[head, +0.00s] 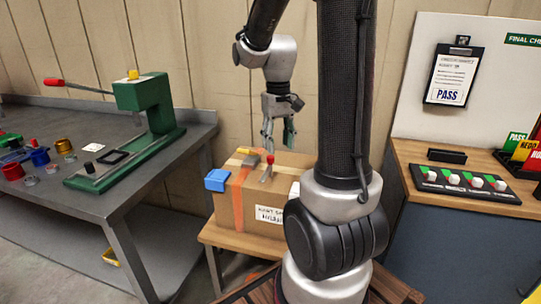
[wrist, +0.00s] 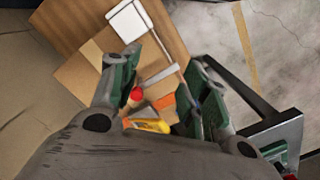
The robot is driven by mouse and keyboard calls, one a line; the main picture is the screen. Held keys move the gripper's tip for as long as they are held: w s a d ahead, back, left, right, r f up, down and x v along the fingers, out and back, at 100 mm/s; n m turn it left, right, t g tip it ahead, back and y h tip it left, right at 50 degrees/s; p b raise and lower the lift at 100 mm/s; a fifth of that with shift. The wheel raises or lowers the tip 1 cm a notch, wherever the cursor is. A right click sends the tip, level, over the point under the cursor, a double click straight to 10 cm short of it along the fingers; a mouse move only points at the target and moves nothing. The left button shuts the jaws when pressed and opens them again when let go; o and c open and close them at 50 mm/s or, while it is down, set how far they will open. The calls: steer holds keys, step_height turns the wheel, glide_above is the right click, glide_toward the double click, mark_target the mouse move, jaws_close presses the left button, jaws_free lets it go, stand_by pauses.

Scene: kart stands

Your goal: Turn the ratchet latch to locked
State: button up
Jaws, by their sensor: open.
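A cardboard box (head: 235,212) with an orange strap (head: 238,190) around it stands on a small wooden table. On its top is the ratchet latch (head: 267,172), a grey metal lever with a red knob. In the wrist view the red knob (wrist: 136,94) shows near the left finger, with the grey lever (wrist: 160,75) between the fingers. My gripper (head: 279,143) is above the box, fingers pointing down. In the wrist view my gripper (wrist: 164,68) is open and empty. I cannot tell whether a finger touches the knob.
A blue block (head: 217,180) sits at the box's left corner. A green press (head: 145,110) with a red-tipped handle stands on the grey bench (head: 95,205) at left. A wooden-topped cabinet with a switch panel (head: 467,183) is at right. My arm hides the box's right side.

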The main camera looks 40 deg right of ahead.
mark_target(271, 157)
steer(key=shift+n+t, duration=0.3)
steer(key=w+d, duration=0.1)
steer(key=w, duration=0.2)
steer(key=w+d+f, duration=0.1)
steer(key=w, duration=0.2)
steer(key=w+d+f, duration=0.1)
steer(key=w+d, duration=0.1)
steer(key=w, duration=0.1)
steer(key=shift+w, duration=0.15)
steer(key=shift+f, duration=0.4)
step_height(271, 157, down, 7)
jaws_close()
